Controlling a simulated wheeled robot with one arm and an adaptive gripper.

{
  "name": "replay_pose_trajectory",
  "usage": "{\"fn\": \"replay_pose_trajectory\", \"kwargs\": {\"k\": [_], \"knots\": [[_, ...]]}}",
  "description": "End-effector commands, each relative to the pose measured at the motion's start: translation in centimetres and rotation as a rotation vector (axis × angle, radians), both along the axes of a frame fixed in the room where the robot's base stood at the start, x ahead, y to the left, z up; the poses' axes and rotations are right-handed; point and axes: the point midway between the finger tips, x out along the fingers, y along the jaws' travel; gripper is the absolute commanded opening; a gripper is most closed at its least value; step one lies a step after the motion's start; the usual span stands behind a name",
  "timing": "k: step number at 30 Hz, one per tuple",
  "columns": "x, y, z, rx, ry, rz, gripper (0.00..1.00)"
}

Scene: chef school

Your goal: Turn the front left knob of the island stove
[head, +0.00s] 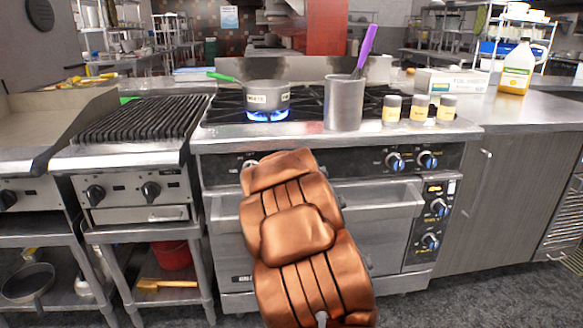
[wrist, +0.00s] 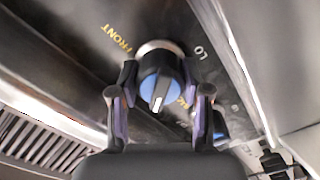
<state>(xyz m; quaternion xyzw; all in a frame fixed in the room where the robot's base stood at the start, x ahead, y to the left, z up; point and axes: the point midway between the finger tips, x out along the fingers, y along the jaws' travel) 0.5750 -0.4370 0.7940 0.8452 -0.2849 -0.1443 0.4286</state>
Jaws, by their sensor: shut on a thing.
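The island stove (head: 300,145) stands ahead in the head view, with knobs along its front panel. In the wrist view, a black knob (wrist: 157,88) with a blue face and a white pointer sits beside the lettering "FRONT" and "LO". My gripper (wrist: 159,93) has one finger on each side of this knob and is shut on it. The pointer is turned toward the bottom of the wrist view. In the head view my copper-coloured arm hides the gripper and most of the front left panel. A blue flame (head: 267,115) burns under a pot (head: 266,97) on the front left burner.
A metal canister (head: 343,104) with a purple-handled utensil and several yellow-labelled jars (head: 392,109) stand along the stove's front edge. Two more knobs (head: 396,161) are on the panel's right. A ribbed grill (head: 140,119) adjoins the left side. The oven handle (head: 380,206) sticks out below.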

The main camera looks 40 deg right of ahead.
Motion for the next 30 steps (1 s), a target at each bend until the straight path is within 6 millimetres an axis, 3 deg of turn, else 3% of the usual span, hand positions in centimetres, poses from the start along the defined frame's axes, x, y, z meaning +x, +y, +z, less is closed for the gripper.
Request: {"fn": "replay_pose_trajectory", "kwargs": {"k": [15, 30], "knots": [[0.0, 0.03, 0.08, 0.369, -0.28, 0.0, 0.13], [0.01, 0.03, 0.03, 0.54, -0.412, 0.0, 0.13]]}}
